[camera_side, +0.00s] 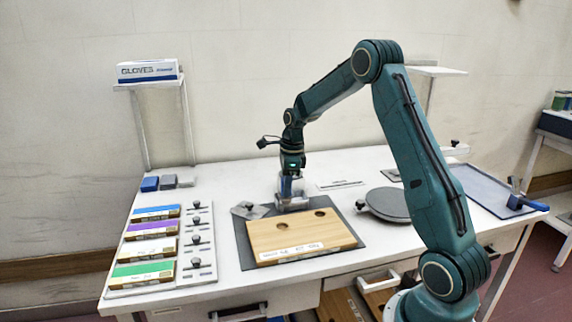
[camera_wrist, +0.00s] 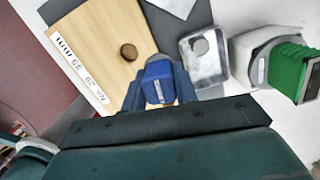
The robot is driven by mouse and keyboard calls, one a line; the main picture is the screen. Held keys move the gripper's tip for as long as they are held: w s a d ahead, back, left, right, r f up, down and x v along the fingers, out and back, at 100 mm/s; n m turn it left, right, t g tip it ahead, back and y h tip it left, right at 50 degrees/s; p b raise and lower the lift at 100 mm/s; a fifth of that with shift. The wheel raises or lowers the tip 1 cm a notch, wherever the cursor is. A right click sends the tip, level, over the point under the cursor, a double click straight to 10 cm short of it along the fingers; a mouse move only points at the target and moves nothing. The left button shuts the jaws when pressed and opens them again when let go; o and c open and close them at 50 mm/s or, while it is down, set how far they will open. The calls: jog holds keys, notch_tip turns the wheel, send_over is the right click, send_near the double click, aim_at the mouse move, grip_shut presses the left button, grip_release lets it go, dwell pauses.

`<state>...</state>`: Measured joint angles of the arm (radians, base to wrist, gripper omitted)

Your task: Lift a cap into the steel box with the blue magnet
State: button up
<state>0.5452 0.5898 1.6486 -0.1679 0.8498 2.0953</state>
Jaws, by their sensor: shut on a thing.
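My gripper (camera_side: 290,186) is shut on the blue magnet (camera_wrist: 158,73), which sits between the fingers in the wrist view. The open steel box (camera_side: 293,203) stands on the dark mat at the back edge of the wooden board (camera_side: 292,243), close to the gripper. In the wrist view the steel box (camera_wrist: 207,72) is just right of the magnet, with a round grey disc (camera_wrist: 200,46) showing inside it, apparently a cap. The board has two dark round spots in the side view. The magnet's lower end is hidden, so I cannot tell whether it holds a cap.
A loose grey plate (camera_side: 249,211) lies left of the box. A round dark disc (camera_side: 388,203) is at the right. A rack of coloured boxes (camera_side: 149,248) stands at the left. A green-ended grey object (camera_wrist: 285,65) lies beyond the steel box in the wrist view.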

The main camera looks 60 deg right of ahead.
jog(key=d+r+m, duration=0.1)
jog(key=d+m, duration=0.1)
jog(key=d, duration=0.7)
jog(key=shift+w+d+m, duration=0.15)
jog(key=shift+w+m, duration=0.25)
jog(key=shift+f, duration=3.1)
jog(key=shift+f, duration=0.6)
jog(key=shift+r, duration=0.15)
notch_tip(320, 180, up, 7)
dwell(1.3)
jog(key=shift+r, duration=0.1)
dwell(1.0)
